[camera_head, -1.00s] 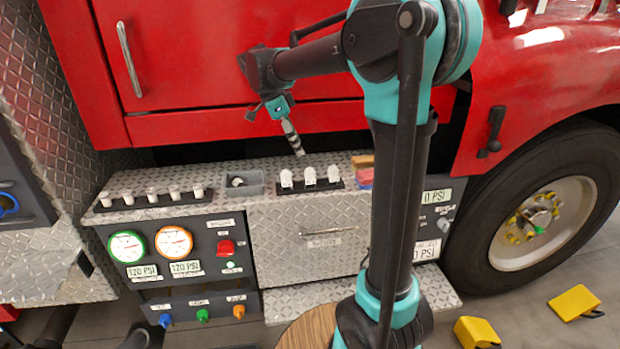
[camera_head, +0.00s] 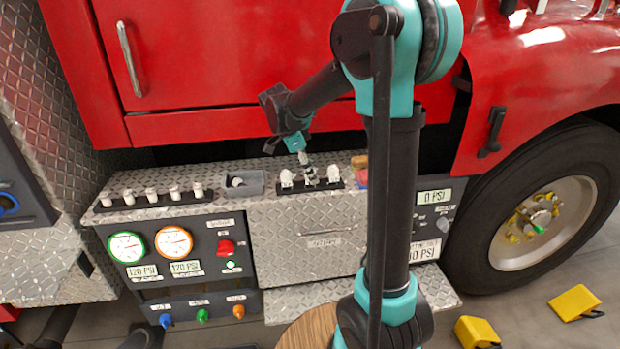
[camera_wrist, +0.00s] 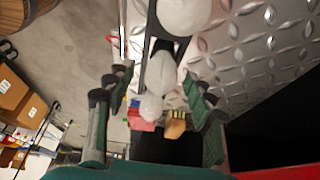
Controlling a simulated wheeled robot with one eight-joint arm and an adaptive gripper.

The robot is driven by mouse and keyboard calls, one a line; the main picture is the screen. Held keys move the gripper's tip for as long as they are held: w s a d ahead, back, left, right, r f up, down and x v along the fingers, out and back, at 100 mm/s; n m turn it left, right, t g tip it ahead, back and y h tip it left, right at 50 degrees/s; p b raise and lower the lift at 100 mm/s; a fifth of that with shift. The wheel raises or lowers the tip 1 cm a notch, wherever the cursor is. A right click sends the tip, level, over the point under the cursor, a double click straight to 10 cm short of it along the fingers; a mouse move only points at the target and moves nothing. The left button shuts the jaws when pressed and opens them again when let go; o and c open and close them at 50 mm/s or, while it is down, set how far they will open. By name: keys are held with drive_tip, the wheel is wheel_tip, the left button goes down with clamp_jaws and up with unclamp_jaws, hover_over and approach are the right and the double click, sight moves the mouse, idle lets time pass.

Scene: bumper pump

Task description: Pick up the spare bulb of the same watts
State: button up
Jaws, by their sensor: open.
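Three white bulbs stand in a dark rack (camera_head: 325,186) on the diamond-plate bumper: a left bulb (camera_head: 287,178), a middle bulb partly hidden by my gripper, and a right bulb (camera_head: 333,174). My gripper (camera_head: 309,172) is open and points down at the middle bulb. In the wrist view the bulbs run in a line; the middle one (camera_wrist: 160,75) and the farthest one (camera_wrist: 151,107) show between my spread fingers (camera_wrist: 158,105), and the nearest (camera_wrist: 184,14) is at the top. I cannot tell whether a finger touches a bulb. No watt markings are readable.
A grey bin (camera_head: 259,189) with a white item is left of the rack. A second rack (camera_head: 150,202) with several small white pieces is farther left. A tan block (camera_head: 360,162) and red and blue blocks (camera_head: 362,178) lie to the right. The red truck body (camera_head: 220,60) rises behind.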

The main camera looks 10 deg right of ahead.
drive_tip(key=shift+c, duration=0.5)
drive_tip(key=c, duration=1.1)
drive_tip(key=shift+o, duration=0.2)
drive_tip(key=shift+r, duration=0.1)
